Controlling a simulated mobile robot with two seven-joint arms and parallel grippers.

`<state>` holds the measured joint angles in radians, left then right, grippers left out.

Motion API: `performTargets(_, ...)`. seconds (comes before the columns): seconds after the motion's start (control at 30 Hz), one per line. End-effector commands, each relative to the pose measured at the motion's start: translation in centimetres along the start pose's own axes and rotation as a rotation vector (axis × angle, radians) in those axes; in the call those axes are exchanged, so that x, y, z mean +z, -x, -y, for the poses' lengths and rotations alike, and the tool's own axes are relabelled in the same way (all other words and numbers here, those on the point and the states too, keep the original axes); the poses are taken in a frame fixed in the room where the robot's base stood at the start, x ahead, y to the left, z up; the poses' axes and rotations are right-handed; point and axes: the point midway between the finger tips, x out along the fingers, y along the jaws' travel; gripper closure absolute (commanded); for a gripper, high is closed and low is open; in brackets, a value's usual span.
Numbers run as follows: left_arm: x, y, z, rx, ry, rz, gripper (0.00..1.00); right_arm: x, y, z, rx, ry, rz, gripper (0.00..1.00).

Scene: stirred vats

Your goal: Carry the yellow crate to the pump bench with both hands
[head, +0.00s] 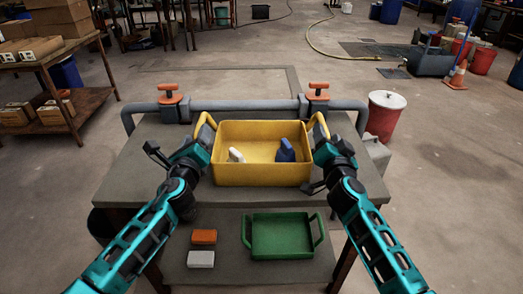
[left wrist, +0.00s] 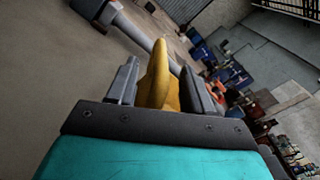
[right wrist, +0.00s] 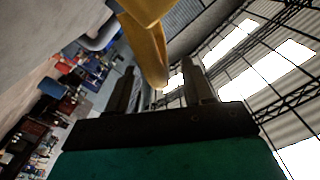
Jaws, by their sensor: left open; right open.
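The yellow crate (head: 262,175) stands level on the grey bench top (head: 135,165), in front of a grey pipe. A white bottle (head: 235,155) and a blue bottle (head: 285,150) are inside it. Its left handle (left wrist: 158,75) shows between the open fingers of my left gripper (head: 205,142). Its right handle (right wrist: 147,45) reaches down between the open fingers of my right gripper (head: 322,142). Whether any finger touches a handle is unclear.
The grey pipe (head: 245,105) with two orange-handled valves (head: 170,92) runs along the bench's back. A lower shelf holds a green tray (head: 248,232), an orange block (head: 204,237) and a white block (head: 201,259). A red drum (head: 384,120) stands right. Open floor lies behind.

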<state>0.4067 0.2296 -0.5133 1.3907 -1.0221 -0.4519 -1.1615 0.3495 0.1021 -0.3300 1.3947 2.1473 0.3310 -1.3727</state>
Motion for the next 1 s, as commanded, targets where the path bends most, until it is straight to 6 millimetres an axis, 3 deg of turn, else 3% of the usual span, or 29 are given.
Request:
performTargets(0.1, 0.1, -1.6, 0.0, 0.001, 0.000, 0.001, 0.49, -0.1, -1.6, 0.1, 0.001, -0.002, -0.001, 0.49)
performTargets(0.3, 0.0, -3.0, 0.0, 0.000, 0.001, 0.001, 0.49, 0.0, -3.0, 0.0, 0.000, 0.000, 0.000, 0.49)
performTargets(0.7, 0.0, -3.3, 0.0, 0.000, 0.000, 0.000, 0.50, 0.0, -3.3, 0.0, 0.000, 0.000, 0.001, 0.50)
performTargets(1.0, 0.0, -3.3, 0.0, 0.000, 0.000, 0.000, 0.79, 0.0, -3.3, 0.0, 0.000, 0.001, 0.001, 0.79)
